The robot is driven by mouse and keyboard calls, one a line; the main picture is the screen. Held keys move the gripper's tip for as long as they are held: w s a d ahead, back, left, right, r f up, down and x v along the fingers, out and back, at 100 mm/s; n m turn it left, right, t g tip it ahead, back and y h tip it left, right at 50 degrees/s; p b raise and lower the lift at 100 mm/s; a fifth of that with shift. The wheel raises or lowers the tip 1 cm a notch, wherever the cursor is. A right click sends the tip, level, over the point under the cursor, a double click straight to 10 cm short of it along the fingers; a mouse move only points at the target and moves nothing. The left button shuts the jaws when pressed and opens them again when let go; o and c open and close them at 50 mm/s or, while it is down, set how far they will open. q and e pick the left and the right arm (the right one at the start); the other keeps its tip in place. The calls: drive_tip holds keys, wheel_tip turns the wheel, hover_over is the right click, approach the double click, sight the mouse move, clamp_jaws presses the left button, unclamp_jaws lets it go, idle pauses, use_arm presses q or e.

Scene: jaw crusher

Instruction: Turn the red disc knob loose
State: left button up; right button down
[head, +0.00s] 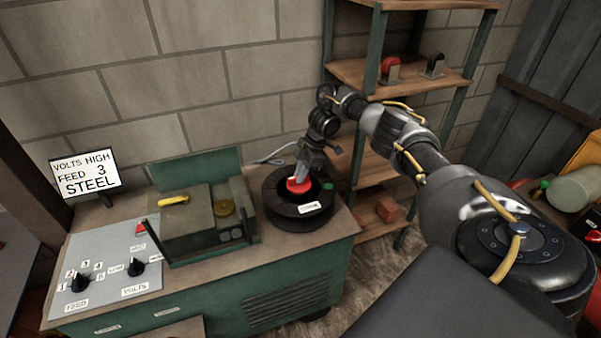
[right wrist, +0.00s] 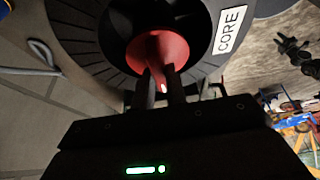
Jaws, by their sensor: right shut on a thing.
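The red disc knob (head: 298,187) sits in the middle of a black round spool (head: 287,217) with a white label, on the right end of the green bench. My right gripper (head: 302,173) reaches down from above with its fingers at the knob. In the right wrist view, the red knob (right wrist: 158,50) lies inside the black ring of the spool (right wrist: 82,42), beside the label "CORE". There my right gripper's two fingers (right wrist: 164,80) are close together on a red part of the knob. The fingers hide some of the knob. My left gripper is not in view.
A green-lidded machine (head: 205,222) with a yellow handle stands left of the spool. A grey panel (head: 105,260) with two black dials and a sign (head: 86,172) reading "VOLTS HIGH FEED 3 STEEL" are further left. A wooden shelf rack (head: 435,80) stands behind my right arm.

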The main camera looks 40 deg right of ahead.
drive_tip(key=shift+s+f, duration=0.2)
drive_tip(key=shift+f, duration=0.05)
drive_tip(key=c, duration=1.3)
unclamp_jaws()
drive_tip(key=shift+w, duration=0.1)
drive_tip(key=shift+c, duration=0.2)
drive_tip(key=shift+r, duration=0.15)
drive_tip(key=shift+d+r, duration=0.1)
drive_tip(key=shift+r, duration=0.1)
drive_tip(key=v, duration=1.1)
drive_tip(key=shift+r, duration=0.3)
